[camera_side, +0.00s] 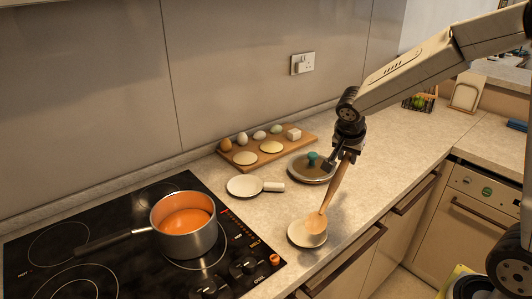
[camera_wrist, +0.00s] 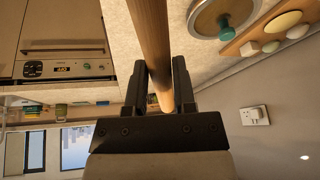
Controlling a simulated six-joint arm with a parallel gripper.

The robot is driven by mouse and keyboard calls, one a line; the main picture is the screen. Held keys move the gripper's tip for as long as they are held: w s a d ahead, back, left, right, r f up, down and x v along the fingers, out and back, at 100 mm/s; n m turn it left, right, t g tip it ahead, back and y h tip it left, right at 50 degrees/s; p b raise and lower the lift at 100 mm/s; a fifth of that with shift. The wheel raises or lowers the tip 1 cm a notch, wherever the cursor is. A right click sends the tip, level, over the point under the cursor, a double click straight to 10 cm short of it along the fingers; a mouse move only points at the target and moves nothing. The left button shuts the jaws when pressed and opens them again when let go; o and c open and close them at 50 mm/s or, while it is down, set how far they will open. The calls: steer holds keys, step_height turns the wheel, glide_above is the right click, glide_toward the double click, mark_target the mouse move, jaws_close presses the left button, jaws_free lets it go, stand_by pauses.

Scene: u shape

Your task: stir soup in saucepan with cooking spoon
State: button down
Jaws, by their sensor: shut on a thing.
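The saucepan (camera_side: 184,241) stands on the black cooktop at the left in the side view, its dark handle pointing left. Orange soup (camera_side: 186,221) fills much of it. My gripper (camera_side: 345,157) is shut on the wooden cooking spoon (camera_side: 333,190) near the top of its handle. The spoon slants down, its bowl (camera_side: 316,224) low over a small pale dish (camera_side: 301,234); whether they touch I cannot tell. The gripper is well to the right of the saucepan. In the wrist view, the spoon's handle (camera_wrist: 152,45) runs between the fingers (camera_wrist: 160,95); its bowl is out of view.
A wooden board (camera_side: 285,140) with eggs and other food lies by the wall. A lid with a green knob (camera_side: 312,157) lies near my gripper. A small white pan (camera_side: 245,186) sits between the lid and the cooktop (camera_side: 130,277). Clear counter lies around the dish.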

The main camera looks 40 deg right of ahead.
steer(key=w+a+r+n+t+h, duration=0.1)
steer(key=w+a+r+t+h, duration=0.25)
steer(key=w+a, duration=0.3)
steer(key=w+a+r+t+h, duration=0.2)
steer(key=w+a+r, duration=0.2)
steer(key=w+a, duration=0.3)
steer(key=w+a+r+n+t+h, duration=0.1)
steer(key=a+r, duration=0.4)
steer(key=a, duration=0.5)
steer(key=w+a+r+n+t+h, duration=0.1)
steer(key=w+a+r+t, duration=0.2)
steer(key=a, duration=0.7)
step_height(320, 180, up, 2)
steer(key=shift+w+a+r+n+t, duration=0.2)
steer(key=shift+a+r+n+t, duration=0.05)
steer(key=shift+n+t, duration=0.1)
steer(key=shift+f+h, duration=0.1)
steer(key=shift+h, duration=0.15)
step_height(320, 180, down, 15)
steer(key=shift+r, duration=0.2)
